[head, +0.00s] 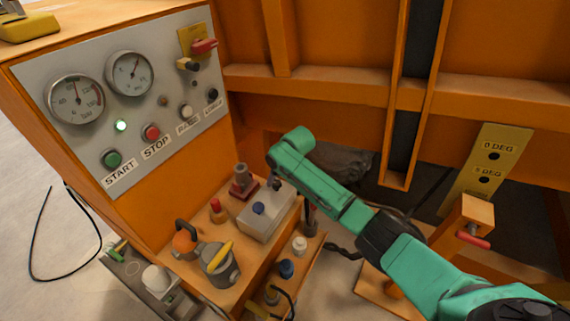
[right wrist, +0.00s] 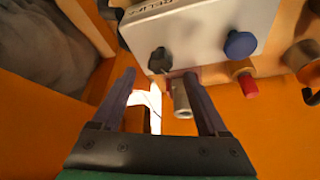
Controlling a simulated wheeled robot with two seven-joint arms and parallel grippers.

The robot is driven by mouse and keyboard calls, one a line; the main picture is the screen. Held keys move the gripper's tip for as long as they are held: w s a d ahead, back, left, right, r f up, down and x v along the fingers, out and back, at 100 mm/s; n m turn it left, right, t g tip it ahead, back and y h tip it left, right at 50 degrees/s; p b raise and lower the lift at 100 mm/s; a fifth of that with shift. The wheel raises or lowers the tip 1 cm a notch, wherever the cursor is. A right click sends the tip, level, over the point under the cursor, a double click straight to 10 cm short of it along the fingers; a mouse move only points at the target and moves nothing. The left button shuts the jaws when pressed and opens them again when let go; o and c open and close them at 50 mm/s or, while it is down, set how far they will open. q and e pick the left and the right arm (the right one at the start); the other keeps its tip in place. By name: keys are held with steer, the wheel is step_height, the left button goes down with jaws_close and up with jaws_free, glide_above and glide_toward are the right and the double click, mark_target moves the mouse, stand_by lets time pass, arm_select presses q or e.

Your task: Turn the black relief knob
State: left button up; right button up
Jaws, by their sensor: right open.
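The black relief knob (right wrist: 160,60) is on the pale face of a grey box, below a partly cut-off RELIEF label in the right wrist view. A blue knob (right wrist: 240,45) is to its right on the same face. My right gripper (right wrist: 159,77) is open and empty, its two fingers on either side of the line to the black knob; I see no contact. In the head view the grey box (head: 268,222) stands on an orange bench below my green right wrist. Small dark parts there could be knob or fingers; I cannot tell. My left gripper is not in view.
A red-tipped fitting (right wrist: 248,84) and a grey metal tube (right wrist: 181,100) are close to the right finger. A gauge panel (head: 70,140) with START and STOP buttons stands at the left. A grey pot with a yellow handle (head: 218,264) is in front of the box.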

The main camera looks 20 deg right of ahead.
steer(key=v, duration=1.1)
steer(key=shift+s+p, duration=0.1)
steer(key=shift+p, duration=0.2)
